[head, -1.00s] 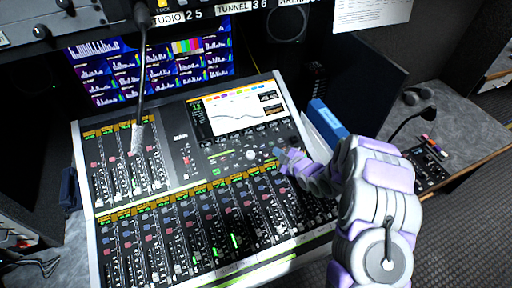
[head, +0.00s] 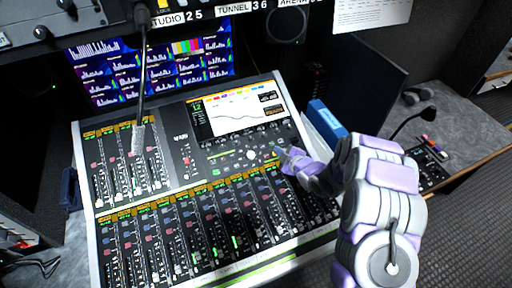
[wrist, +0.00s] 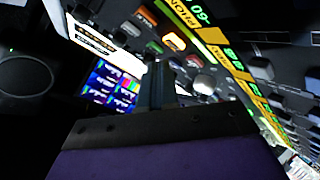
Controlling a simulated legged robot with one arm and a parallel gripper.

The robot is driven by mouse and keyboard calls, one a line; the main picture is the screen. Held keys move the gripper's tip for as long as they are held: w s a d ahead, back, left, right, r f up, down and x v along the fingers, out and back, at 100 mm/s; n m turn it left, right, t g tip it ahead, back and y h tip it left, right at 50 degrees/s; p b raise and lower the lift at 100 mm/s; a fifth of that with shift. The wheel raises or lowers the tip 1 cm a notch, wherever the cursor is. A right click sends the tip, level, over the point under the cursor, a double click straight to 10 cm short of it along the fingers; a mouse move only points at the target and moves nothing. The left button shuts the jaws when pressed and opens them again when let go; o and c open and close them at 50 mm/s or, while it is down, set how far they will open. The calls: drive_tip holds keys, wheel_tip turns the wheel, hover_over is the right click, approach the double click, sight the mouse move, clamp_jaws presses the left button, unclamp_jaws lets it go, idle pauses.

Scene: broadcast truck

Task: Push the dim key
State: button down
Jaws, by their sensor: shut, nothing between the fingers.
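The mixing console (head: 130,195) fills the middle of the head view, with its screen (head: 235,114) at the top right. My gripper (head: 279,152) is shut and empty, its tip over the key and knob area below and right of that screen. In the wrist view my gripper (wrist: 163,85) points down at the panel, close to it; I cannot tell whether it touches. Several small keys show near it there, among them an orange-lit key (wrist: 174,41) and a green-edged key (wrist: 154,47). No label reading dim is legible, so I cannot tell which key it is.
A gooseneck microphone (head: 138,135) hangs over the console's left part. A blue box (head: 326,117) stands just right of the console, near my arm. A monitor wall (head: 150,70) and a speaker (head: 286,27) are behind. A side desk (head: 463,140) is at the right.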

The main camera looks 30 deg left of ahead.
drive_tip(key=shift+r, duration=0.1)
drive_tip(key=r, duration=0.1)
drive_tip(key=s+d+r, duration=0.1)
drive_tip(key=r, duration=0.1)
drive_tip(key=r+p, duration=0.1)
drive_tip(key=r, duration=0.1)
drive_tip(key=shift+s+d+r, duration=0.2)
drive_tip(key=shift+s+d, duration=0.05)
drive_tip(key=shift+d, duration=0.15)
idle(0.6)
